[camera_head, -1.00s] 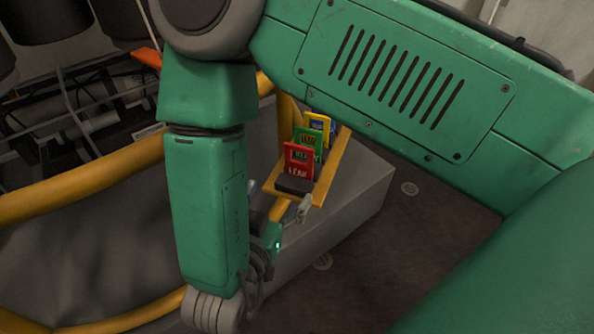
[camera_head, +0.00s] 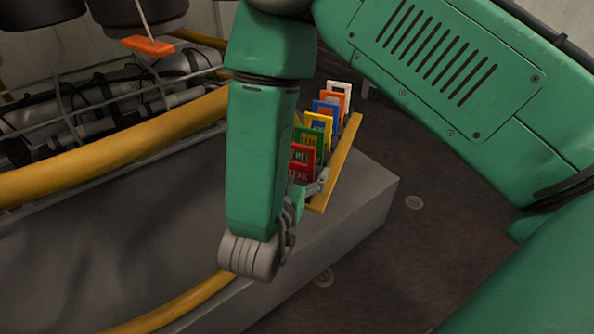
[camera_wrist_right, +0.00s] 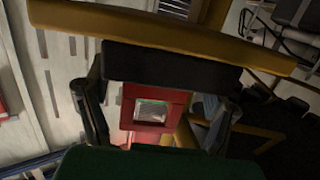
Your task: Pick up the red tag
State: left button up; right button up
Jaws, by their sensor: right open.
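The red tag (camera_head: 302,160) stands upright at the near end of a row of coloured tags on a yellow rack. My forearm hides its left edge in the head view. My right gripper (camera_head: 319,184) is open beside the tag's lower right part. In the right wrist view the red tag (camera_wrist_right: 172,103), with its square window, shows between my two dark open fingers (camera_wrist_right: 158,118). I cannot tell whether a finger touches it. My left gripper is out of view.
Behind the red tag stand green (camera_head: 309,138), yellow (camera_head: 320,122), blue, orange and white (camera_head: 341,92) tags, close together. The yellow rack edge (camera_head: 340,165) runs along their right side over a grey block (camera_head: 350,210). A thick yellow rail (camera_head: 120,150) lies at left.

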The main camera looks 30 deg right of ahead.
aim_at(299, 145)
jog(key=shift+d, duration=0.15)
jog(key=c, duration=1.1)
notch_tip(299, 145, up, 10)
jog(key=p, duration=0.5)
